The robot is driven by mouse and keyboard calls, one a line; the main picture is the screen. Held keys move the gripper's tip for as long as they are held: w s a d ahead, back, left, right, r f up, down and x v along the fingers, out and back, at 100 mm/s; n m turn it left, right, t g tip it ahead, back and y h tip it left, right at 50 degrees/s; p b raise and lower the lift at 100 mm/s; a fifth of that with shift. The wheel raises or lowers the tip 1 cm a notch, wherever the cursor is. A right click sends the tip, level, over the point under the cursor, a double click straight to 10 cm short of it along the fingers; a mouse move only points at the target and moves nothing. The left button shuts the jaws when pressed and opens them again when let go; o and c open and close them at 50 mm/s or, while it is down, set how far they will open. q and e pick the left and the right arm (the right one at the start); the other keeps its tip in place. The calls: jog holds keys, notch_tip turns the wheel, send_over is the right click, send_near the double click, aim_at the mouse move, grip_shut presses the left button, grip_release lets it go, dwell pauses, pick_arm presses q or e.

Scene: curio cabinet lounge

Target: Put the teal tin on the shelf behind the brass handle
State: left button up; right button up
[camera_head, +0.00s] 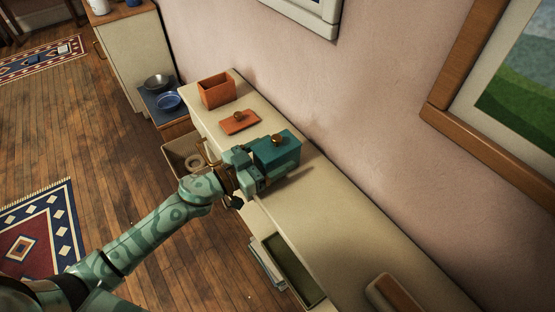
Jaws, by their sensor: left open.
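A teal tin (281,153) with a round brass-coloured knob on its lid stands upright on the long cream cabinet top (349,222). My left gripper (257,168) is open at the tin's near left side. Its teal fingers are close in colour to the tin, and I cannot tell whether they touch it. Part of the tin's near side is hidden by the gripper. I cannot make out a brass handle or the shelf behind it with certainty. My right gripper is not in view.
An open orange box (216,92) and its knobbed lid (240,122) are beyond the tin. Two drawers stand out from the cabinet front, a far one (179,147) and a near one (292,268). A tan object (389,292) lies at the near end.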

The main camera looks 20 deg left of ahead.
pick_arm(q)
jog(key=shift+w+d, duration=0.45)
jog(key=shift+w, duration=0.15)
grip_shut()
jog(key=shift+r, duration=0.1)
